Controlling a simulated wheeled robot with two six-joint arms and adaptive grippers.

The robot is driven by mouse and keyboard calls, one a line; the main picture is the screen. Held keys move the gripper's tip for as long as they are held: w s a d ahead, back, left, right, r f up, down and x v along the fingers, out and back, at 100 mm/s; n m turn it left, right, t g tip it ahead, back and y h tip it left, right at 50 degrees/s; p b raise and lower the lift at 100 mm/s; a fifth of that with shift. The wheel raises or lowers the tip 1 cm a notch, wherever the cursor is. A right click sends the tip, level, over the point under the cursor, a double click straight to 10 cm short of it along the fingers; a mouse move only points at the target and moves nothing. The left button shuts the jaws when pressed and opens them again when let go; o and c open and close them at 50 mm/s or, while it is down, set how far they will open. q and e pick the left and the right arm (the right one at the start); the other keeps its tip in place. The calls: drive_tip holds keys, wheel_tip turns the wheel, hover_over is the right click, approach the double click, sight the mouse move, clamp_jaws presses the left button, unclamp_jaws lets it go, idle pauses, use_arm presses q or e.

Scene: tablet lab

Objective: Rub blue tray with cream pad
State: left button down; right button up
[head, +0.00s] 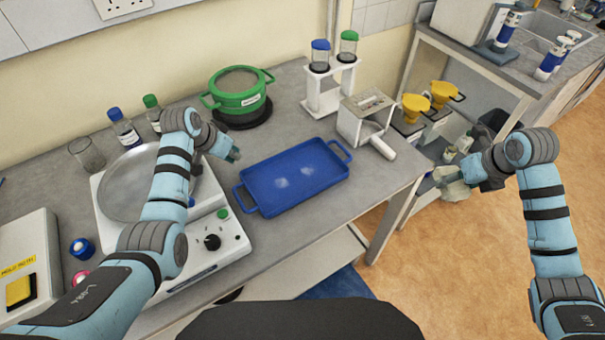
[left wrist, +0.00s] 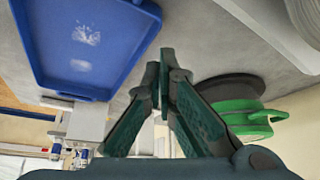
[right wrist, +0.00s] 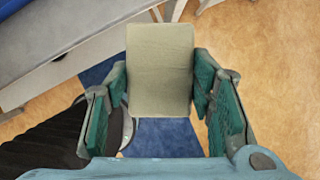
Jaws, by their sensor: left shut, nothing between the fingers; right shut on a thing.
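The blue tray (head: 310,163) lies flat on the grey bench, with two whitish smudges on its floor. It also fills the upper left of the left wrist view (left wrist: 115,55). My left gripper (head: 235,155) is shut and empty above the bench, just left of the tray; its fingertips meet in the left wrist view (left wrist: 166,55). My right gripper (head: 468,176) is shut on the cream pad (right wrist: 160,70), off the bench's right side and well apart from the tray. The pad is partly hidden by the gripper in the head view.
A green pot (head: 240,100) stands behind the tray. A white hotplate with a metal pan (head: 125,190) is at the left, under my left arm. A rack with capped tubes (head: 330,90) and a grey-white device (head: 365,115) stand behind the tray. Open floor lies at the right.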

use_arm(q)
drive_tip(key=v, duration=1.2)
